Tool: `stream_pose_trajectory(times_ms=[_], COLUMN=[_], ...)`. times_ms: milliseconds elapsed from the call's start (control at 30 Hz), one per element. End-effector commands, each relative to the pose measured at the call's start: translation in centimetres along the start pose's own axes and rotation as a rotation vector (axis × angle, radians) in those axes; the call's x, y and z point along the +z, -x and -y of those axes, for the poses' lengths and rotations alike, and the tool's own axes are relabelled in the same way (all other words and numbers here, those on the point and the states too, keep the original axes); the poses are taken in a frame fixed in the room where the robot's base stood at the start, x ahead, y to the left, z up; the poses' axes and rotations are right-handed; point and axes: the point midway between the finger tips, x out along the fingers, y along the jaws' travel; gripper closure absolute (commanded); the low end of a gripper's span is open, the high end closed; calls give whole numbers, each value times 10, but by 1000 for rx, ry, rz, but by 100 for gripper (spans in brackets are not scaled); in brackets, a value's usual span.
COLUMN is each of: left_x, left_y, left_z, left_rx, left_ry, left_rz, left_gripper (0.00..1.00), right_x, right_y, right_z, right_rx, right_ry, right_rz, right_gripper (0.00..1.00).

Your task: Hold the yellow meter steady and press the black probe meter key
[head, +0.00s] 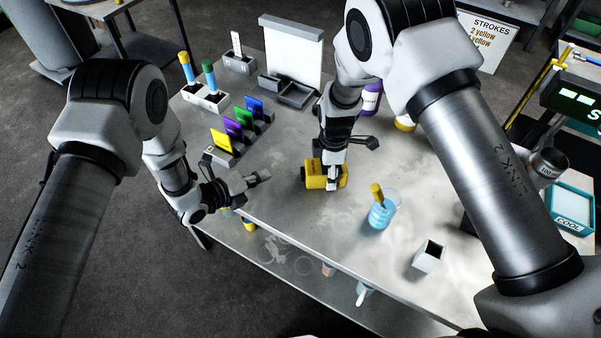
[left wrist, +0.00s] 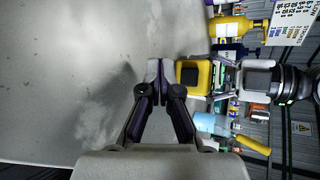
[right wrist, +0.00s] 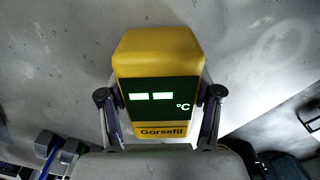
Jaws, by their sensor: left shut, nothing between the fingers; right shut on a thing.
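The yellow meter (head: 322,179) is on the grey table. My right gripper (head: 333,178) comes down from above and is shut on it. In the right wrist view the meter (right wrist: 158,58) sits between both fingers; its dark screen shows two lit dashes, "°C" and the label "Gorsefil". A black square face, apparently the probe key (head: 302,174), is at the meter's left end; it also shows in the left wrist view (left wrist: 189,77). My left gripper (head: 262,179) is shut and empty, left of the meter, with a gap between them.
A beaker of blue liquid (head: 381,217) with a yellow rod stands right of the meter. A small white open box (head: 429,257) is near the front edge. A rack of coloured cards (head: 222,157) stands behind the left gripper. Grey trays (head: 296,94) are at the back.

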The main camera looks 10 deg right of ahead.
Motion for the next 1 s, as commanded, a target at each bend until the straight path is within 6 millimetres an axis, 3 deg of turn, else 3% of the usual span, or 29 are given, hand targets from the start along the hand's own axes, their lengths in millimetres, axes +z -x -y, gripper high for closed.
stream_pose_trajectory(times_ms=[400,1000], left_x=[-28,-31], left_y=[-38,-42], left_z=[28,31], left_rx=[-1,0], left_ry=[-1,1], left_rz=[-1,0], left_gripper=[100,100], right_x=[0,0], right_y=[0,0], right_z=[0,0], right_rx=[0,0], right_ry=[0,0], right_rz=[0,0], right_gripper=[79,79])
